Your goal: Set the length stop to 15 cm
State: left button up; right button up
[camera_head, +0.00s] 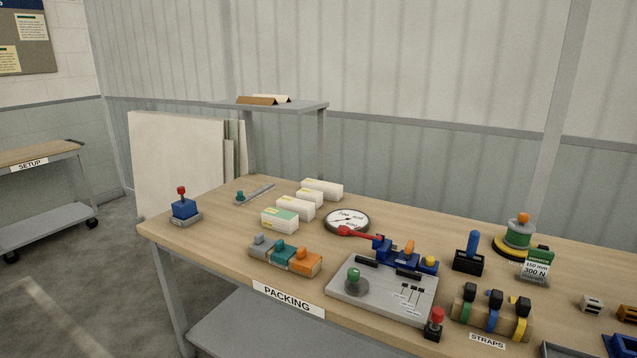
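A flat grey rail (259,191) lies near the back left of the packing table. A small teal knob (240,197) sits at its near left end; this looks like the length stop. Any scale marks or numbers on it are too small to read, so I cannot tell its setting. Neither of my grippers is in view.
The wooden packing table (215,212) is bare around the rail's front. A blue box with a red-knobbed lever (185,208) stands at its left corner. Several white boxes (294,207) stand right of the rail. A round dial (346,220) and a grey-based device (394,300) lie further right.

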aim_at(240, 197)
jog(key=i+j, duration=0.7)
jog(key=i+j+u, duration=0.15)
jog(key=i+j, duration=0.55)
jog(key=i, duration=0.1)
